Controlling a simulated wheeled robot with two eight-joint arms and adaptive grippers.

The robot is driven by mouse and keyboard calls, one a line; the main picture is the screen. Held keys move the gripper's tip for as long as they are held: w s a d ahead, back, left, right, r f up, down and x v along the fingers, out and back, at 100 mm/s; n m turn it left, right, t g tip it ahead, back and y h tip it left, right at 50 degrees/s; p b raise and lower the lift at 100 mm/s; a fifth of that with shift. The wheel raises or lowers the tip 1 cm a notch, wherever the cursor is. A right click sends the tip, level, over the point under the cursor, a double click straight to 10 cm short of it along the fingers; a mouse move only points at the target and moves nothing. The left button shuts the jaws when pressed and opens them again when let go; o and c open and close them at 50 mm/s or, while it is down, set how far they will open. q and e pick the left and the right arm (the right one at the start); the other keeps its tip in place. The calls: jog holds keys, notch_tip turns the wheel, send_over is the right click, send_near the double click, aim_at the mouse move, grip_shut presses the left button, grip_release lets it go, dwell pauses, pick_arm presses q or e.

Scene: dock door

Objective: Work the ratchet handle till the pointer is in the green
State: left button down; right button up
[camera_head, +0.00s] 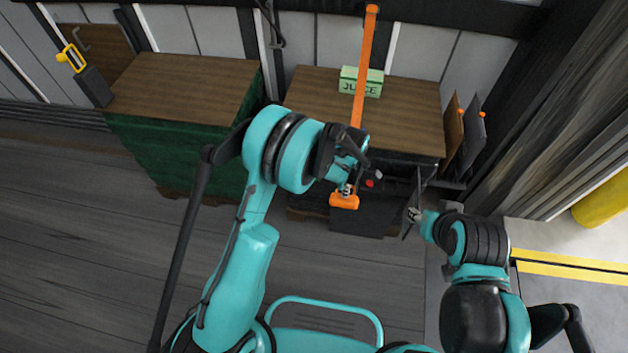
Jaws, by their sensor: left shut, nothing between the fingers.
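An orange strap (366,62) runs from the wall rail down over the front of the right wooden-topped cabinet. An orange handle piece (344,201) shows low on the cabinet's dark front, with a small metal part just above it. My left gripper (352,172) is shut and empty, just above the orange piece in the picture; I cannot tell whether they touch. The wrist hides part of the strap and ratchet. No pointer or green zone can be made out. My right gripper (412,211) is right of the handle, its dark fingers too unclear to read.
A green box marked JUICE (361,82) stands on the right cabinet top (418,118). A green cabinet (180,150) stands to the left. Boards (466,135) lean at the right end. A yellow cylinder (603,200) lies far right. The floor at left is clear.

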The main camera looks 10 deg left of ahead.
aim_at(344, 200)
dwell(0.6)
pick_arm(q)
jog(key=shift+f+b, duration=0.3)
jog(key=shift+f, duration=2.8)
jog(key=shift+r+p, duration=1.55)
jog(key=shift+r, duration=1.6)
jog(key=shift+f, duration=0.15)
